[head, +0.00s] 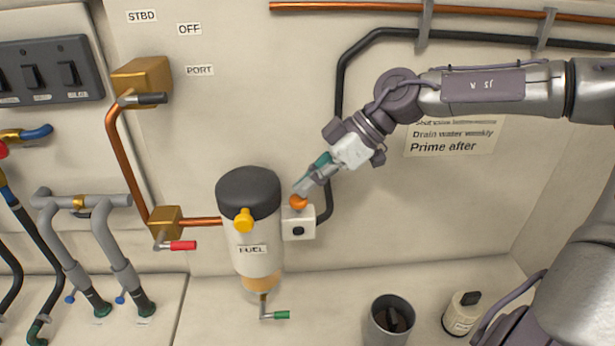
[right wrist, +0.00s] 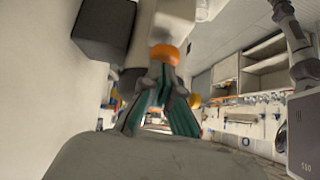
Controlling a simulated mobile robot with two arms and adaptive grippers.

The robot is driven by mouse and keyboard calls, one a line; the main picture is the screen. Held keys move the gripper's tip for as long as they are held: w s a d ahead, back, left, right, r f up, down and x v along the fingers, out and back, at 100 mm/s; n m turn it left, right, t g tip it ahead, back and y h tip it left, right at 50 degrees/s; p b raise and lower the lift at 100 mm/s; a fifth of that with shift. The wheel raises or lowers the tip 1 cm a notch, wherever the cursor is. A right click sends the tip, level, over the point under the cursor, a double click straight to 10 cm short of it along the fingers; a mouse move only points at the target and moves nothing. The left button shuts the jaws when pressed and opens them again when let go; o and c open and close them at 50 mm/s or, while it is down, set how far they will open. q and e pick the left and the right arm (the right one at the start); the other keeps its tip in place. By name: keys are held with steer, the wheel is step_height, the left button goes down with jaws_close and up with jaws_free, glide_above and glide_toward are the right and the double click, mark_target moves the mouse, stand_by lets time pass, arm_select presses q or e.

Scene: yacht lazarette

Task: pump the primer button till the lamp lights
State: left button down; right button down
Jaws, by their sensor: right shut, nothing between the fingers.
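The orange primer button (head: 298,202) sits on top of a small white box (head: 291,218) beside the fuel filter. A dark round spot (head: 298,231), perhaps the lamp, is on the box's front and shows no light. My right gripper (head: 302,188) is shut and empty, its fingertips pointing down at the orange button. In the right wrist view the fingertips (right wrist: 162,78) are right at the button (right wrist: 164,54) and overlap its edge; I cannot tell whether they touch or press it. My left gripper is not in view.
The fuel filter (head: 258,226), with a dark lid and a yellow knob (head: 244,220), stands close left of the box. A green-handled drain (head: 274,315) hangs below it. A dark cup (head: 376,332) and a white bottle (head: 462,315) stand at lower right. Red-handled valve (head: 182,245) is left.

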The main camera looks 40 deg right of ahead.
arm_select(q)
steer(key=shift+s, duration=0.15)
arm_select(e)
steer(key=shift+a+f, duration=0.1)
